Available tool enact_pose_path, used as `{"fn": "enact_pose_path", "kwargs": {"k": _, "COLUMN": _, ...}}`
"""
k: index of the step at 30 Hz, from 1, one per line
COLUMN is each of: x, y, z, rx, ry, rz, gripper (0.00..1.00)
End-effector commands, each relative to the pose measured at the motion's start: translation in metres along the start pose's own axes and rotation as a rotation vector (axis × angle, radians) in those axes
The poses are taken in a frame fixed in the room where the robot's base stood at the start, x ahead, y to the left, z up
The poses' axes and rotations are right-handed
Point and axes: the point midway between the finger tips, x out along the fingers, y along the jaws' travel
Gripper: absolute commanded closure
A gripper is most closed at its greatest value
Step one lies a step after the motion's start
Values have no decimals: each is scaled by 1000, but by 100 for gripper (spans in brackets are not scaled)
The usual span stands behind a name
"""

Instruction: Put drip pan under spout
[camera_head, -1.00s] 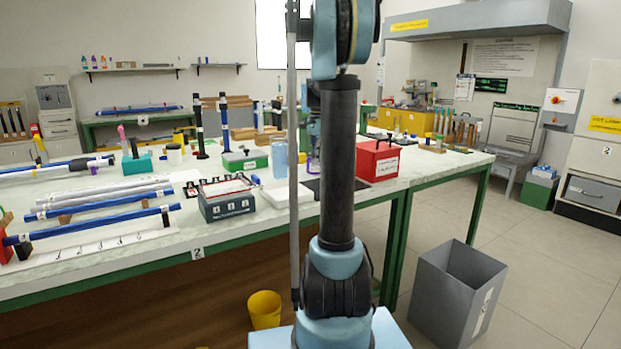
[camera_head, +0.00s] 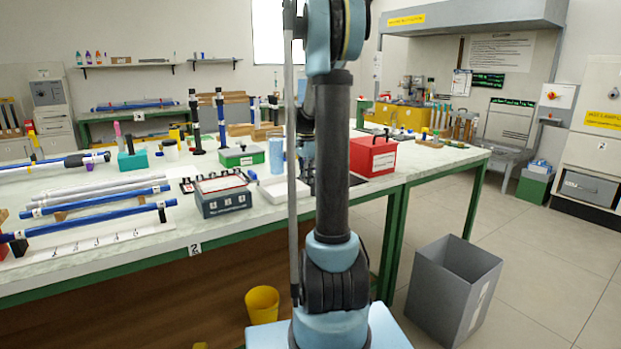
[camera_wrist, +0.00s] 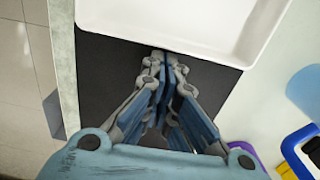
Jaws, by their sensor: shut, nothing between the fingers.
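The drip pan looks to be the shallow white tray (camera_wrist: 180,22) at the top of the wrist view. It lies on the bench beside and partly over a dark mat (camera_wrist: 97,85). In the head view the white pan (camera_head: 279,192) is partly hidden behind my arm. My gripper (camera_wrist: 166,58) is shut and empty, its fingertips at the pan's near rim; I cannot tell whether they touch it. In the head view the fingers are hidden by my arm. I cannot make out a spout.
A light-blue cup (camera_wrist: 305,90) and blue-yellow handles (camera_wrist: 298,150) lie right of the mat in the wrist view. A grey organiser box (camera_head: 223,195) is left of the pan, a red box (camera_head: 373,156) right. A grey bin (camera_head: 452,290) stands on the floor.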

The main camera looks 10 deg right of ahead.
Motion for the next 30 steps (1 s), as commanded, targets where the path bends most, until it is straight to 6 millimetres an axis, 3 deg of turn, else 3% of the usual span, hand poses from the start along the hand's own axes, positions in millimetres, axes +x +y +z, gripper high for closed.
{"fn": "enact_pose_path", "kwargs": {"k": 14, "x": 0, "y": 0, "z": 5, "rx": 0, "ry": 0, "rz": 0, "gripper": 100}}
{"fn": "enact_pose_path", "kwargs": {"k": 24, "x": 0, "y": 0, "z": 46, "rx": -2, "ry": 0, "rz": 0, "gripper": 100}}
{"fn": "enact_pose_path", "kwargs": {"k": 30, "x": 0, "y": 0, "z": 54, "rx": 0, "ry": 0, "rz": 0, "gripper": 100}}
